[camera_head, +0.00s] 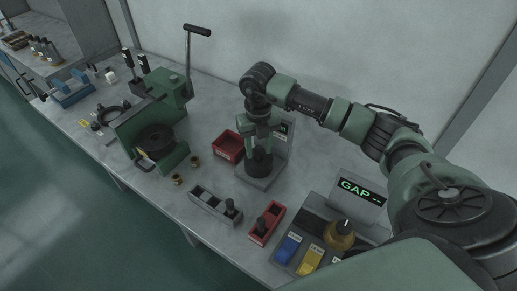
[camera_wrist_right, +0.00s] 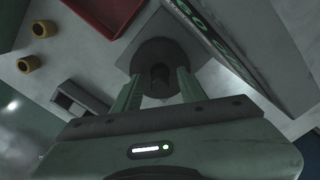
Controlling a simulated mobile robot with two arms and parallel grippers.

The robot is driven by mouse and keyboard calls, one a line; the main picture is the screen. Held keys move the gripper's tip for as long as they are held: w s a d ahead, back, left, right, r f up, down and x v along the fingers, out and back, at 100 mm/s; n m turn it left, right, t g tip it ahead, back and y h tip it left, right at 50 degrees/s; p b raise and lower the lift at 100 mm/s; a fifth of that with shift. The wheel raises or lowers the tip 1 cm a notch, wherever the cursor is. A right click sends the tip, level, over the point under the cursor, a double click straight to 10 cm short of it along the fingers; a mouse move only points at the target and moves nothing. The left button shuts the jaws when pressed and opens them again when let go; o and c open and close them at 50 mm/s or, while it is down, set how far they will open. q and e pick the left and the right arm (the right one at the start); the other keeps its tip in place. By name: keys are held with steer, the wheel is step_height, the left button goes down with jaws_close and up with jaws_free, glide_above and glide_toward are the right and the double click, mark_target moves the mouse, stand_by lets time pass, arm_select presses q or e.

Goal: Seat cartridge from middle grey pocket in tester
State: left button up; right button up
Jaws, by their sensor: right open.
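My right gripper (camera_head: 260,138) points down over the tester (camera_head: 262,183), a grey block with a small upright screen (camera_head: 284,132). A dark cartridge (camera_head: 260,162) stands upright on the tester, below the fingers. In the right wrist view the open fingers (camera_wrist_right: 158,92) are on either side of the cartridge's dark knob (camera_wrist_right: 160,76); I cannot tell whether they touch it. Its lower end is hidden. The grey pocket tray (camera_head: 203,203) has a dark cartridge (camera_head: 230,208) in its right pocket; the middle and left pockets look empty. My left gripper is not in view.
A red bin (camera_head: 226,146) sits left of the tester. A red holder (camera_head: 274,222) carries another dark cartridge. A green press (camera_head: 176,92) and brass cups (camera_head: 177,180) are left.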

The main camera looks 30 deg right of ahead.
step_height(320, 180, up, 12)
steer(key=b, duration=0.2)
steer(key=shift+f, duration=0.25)
steer(key=shift+f, duration=0.1)
